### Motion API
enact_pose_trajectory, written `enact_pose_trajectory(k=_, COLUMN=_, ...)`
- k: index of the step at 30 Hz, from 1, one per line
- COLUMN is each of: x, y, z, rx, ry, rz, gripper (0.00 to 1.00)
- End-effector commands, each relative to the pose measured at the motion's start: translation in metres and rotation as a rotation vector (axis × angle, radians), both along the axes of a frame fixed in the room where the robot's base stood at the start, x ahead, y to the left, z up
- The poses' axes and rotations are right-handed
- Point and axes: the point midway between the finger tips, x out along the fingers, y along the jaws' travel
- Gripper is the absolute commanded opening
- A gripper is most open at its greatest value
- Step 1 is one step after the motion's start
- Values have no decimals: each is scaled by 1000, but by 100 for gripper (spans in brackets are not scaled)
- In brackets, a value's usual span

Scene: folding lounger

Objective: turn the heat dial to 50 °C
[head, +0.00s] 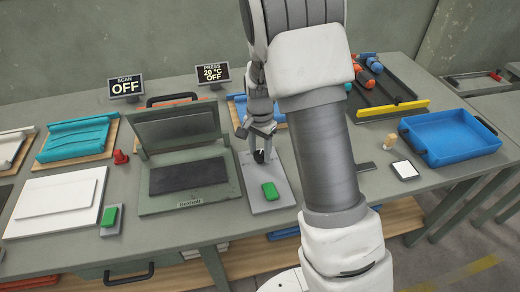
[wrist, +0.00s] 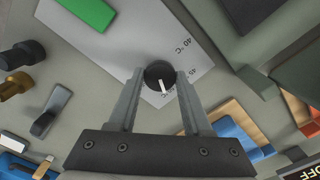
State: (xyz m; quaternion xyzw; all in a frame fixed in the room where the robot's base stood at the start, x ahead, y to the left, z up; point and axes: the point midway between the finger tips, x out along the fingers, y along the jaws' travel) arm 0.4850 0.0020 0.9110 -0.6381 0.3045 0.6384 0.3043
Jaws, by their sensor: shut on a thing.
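The heat dial is a black round knob with a white pointer line (wrist: 160,74). It sits on a light grey panel (head: 282,172) right of the press. In the wrist view the pointer aims down and slightly right, toward a partly hidden "°C" label; a "40 °C" label is printed up and right of the knob. My gripper (wrist: 158,80) has one finger on each side of the knob and is shut on it. In the head view the dial (head: 259,156) shows just below my gripper (head: 259,146). The press display (head: 212,74) reads "20 °C" and "OFF".
A green button (head: 270,191) is on the same panel, in front of the dial. The open green press (head: 182,198) stands close on the left. A phone-like device (head: 405,170), a wooden-coloured knob and a blue tray (head: 452,140) lie to the right.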

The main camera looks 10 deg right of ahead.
Motion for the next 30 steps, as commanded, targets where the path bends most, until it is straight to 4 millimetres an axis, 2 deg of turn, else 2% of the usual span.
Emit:
enact_pose_trajectory(k=16, x=1, y=0, z=0, rx=0, ry=-1, rz=-27, gripper=0)
enact_pose_trajectory(k=17, x=1, y=0, z=0, rx=0, ry=-1, rz=-27, gripper=51)
enact_pose_trajectory(k=21, x=0, y=0, z=0, rx=0, ry=-1, rz=-26, gripper=76)
enact_pose_trajectory(k=22, x=0, y=0, z=0, rx=0, ry=-1, rz=-26, gripper=79)
enact_pose_trajectory(k=30, x=0, y=0, z=1, rx=1, ry=-1, rz=-26, gripper=79)
